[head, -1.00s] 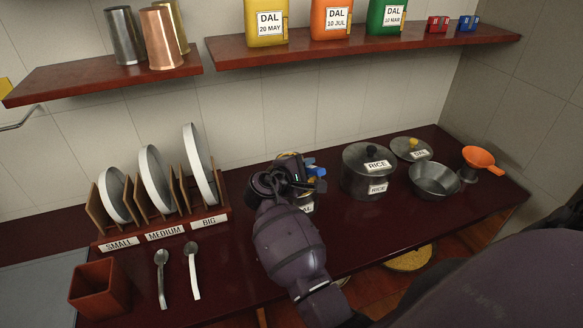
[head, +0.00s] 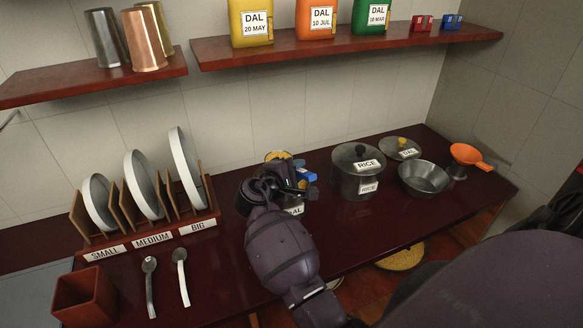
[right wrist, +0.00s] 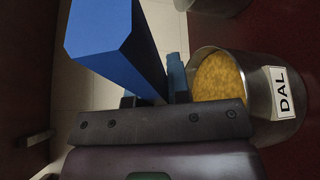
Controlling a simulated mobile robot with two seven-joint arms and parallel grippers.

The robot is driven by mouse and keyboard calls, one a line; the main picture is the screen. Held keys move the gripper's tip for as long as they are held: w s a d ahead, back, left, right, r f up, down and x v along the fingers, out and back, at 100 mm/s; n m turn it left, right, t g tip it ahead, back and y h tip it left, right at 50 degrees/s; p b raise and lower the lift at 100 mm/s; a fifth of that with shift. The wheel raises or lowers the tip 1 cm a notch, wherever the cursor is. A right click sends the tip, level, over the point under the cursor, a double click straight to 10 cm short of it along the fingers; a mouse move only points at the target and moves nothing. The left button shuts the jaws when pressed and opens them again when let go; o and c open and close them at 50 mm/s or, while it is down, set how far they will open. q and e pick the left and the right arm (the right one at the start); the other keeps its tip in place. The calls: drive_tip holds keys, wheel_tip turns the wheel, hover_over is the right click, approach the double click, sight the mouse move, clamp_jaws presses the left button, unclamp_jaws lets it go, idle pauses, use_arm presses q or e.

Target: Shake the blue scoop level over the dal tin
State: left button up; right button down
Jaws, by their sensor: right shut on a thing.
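My right gripper (head: 298,180) is shut on the blue scoop (head: 306,174) at the dal tin, near the middle of the counter. In the right wrist view the scoop (right wrist: 112,40) extends from between the fingers (right wrist: 155,98); its contents cannot be made out. The open dal tin (right wrist: 262,92) stands close beside the fingers there, with yellow dal (right wrist: 218,75) inside and a DAL label. In the head view my gripper hides most of the tin; part of its label (head: 294,210) shows below. My left gripper is not in view.
The rice pot (head: 357,180), a lid labelled DAL (head: 401,147), a metal bowl (head: 423,180) and an orange funnel (head: 467,154) stand to the right. A plate rack (head: 150,235), two spoons (head: 181,275) and a red-brown box (head: 88,297) are left. Shelves hang above.

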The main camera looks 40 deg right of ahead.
drive_tip(key=shift+s+d+f, duration=0.15)
drive_tip(key=shift+s+f, duration=0.15)
